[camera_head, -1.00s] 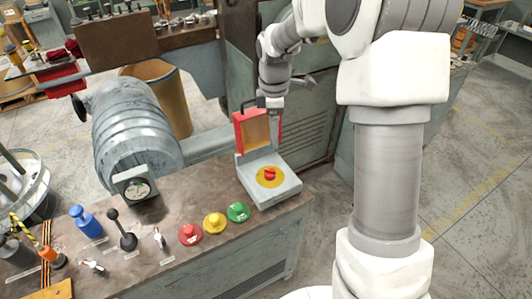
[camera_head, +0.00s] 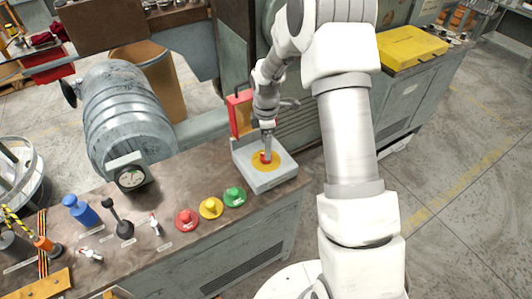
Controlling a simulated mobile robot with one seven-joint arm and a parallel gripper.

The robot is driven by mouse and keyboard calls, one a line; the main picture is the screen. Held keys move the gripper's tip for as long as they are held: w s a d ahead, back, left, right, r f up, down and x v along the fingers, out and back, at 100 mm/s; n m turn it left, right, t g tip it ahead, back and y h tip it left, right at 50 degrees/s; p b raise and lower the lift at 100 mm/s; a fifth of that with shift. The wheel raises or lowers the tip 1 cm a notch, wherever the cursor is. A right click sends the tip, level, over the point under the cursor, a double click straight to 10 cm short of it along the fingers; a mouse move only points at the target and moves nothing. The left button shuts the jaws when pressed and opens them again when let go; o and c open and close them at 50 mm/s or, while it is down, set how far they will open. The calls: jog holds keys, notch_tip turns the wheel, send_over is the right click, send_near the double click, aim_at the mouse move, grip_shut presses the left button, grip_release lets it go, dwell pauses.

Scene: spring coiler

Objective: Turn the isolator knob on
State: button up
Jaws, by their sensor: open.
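The isolator is a light grey box (camera_head: 286,172) at the right end of the bench. A yellow disc (camera_head: 257,167) with a red knob (camera_head: 264,157) is on its top face. The red-framed cover (camera_head: 239,112) stands raised at the back of the box. My gripper (camera_head: 267,154) points down over the knob, with its fingertips at or very near it. It is open. The fingers partly hide the knob, so I cannot tell whether they touch it or which way the knob points.
Red (camera_head: 187,220), yellow (camera_head: 211,208) and green (camera_head: 234,196) push buttons stand left of the box. A gauge (camera_head: 131,177), a black-knobbed lever (camera_head: 122,226) and a blue-handled control (camera_head: 82,211) are farther left. The raised cover is close to my wrist.

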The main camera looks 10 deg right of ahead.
jog(key=shift+f, duration=2.35)
grip_shut()
